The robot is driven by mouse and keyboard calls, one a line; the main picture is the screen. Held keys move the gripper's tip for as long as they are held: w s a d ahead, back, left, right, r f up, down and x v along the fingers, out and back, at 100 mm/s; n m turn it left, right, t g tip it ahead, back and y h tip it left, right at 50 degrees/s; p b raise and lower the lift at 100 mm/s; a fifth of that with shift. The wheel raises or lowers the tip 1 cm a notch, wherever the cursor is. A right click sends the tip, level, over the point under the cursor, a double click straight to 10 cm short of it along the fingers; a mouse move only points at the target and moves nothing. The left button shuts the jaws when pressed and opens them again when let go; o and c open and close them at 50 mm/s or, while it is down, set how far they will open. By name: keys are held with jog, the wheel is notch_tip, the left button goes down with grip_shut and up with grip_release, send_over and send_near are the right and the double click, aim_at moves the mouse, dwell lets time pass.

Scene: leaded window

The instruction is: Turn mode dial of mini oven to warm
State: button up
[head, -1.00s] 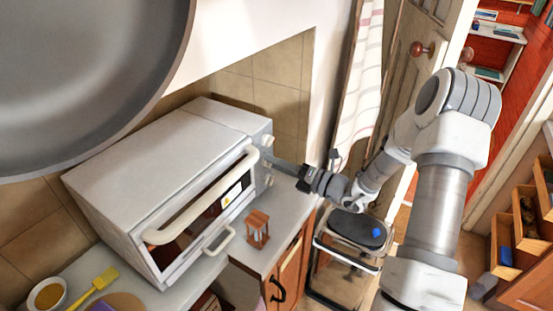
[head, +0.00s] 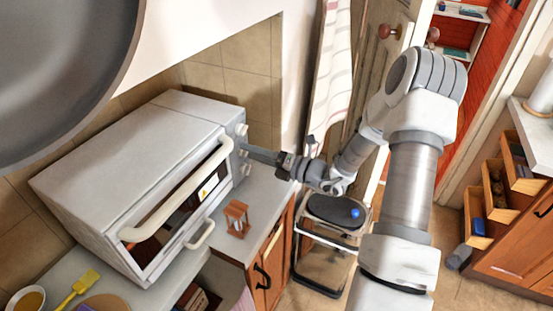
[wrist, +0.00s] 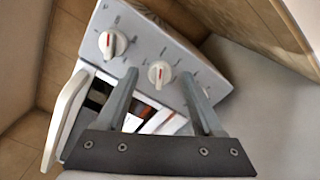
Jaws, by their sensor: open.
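The mini oven (head: 130,165) is a white box on the counter, with a cream handle and a narrow control panel on its right end. The markings are too small to read, so I cannot tell which is the mode dial. In the head view, my gripper (head: 246,150) reaches the panel from the right.
A small wooden hourglass-like stand (head: 237,218) is on the counter in front of the oven. A large pan (head: 60,70) fills the upper left. A black-seated step stool (head: 335,210) stands below my arm. Open drawers (head: 500,205) are at the right.

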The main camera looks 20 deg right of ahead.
jog(key=v, duration=1.6)
jog(key=shift+s+d+b, duration=0.3)
jog(key=shift+b, duration=0.05)
